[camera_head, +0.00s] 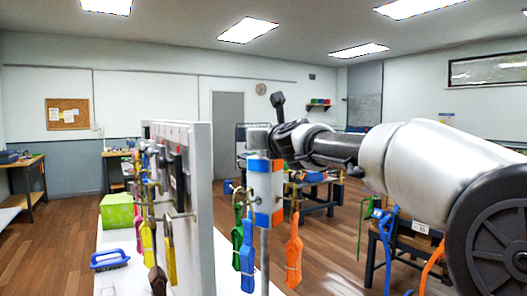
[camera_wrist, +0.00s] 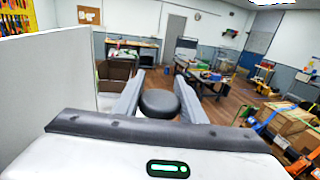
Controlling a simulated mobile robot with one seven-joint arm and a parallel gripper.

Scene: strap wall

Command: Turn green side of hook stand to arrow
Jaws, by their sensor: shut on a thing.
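The hook stand (camera_head: 264,215) is a post with a coloured block on top, in front of my arm in the head view. Orange, white and blue patches show on the block; I see no green side. Blue, green and orange straps (camera_head: 293,250) hang from its hooks. My gripper (camera_head: 262,140) is at the top of the stand. In the wrist view my gripper (camera_wrist: 159,88) has its two fingers on either side of a dark round knob (camera_wrist: 159,104), shut on it. I cannot make out the arrow.
A grey upright panel (camera_head: 200,200) with hooks and hanging straps stands close to the left of the stand. Workbenches stand behind, with open wooden floor between.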

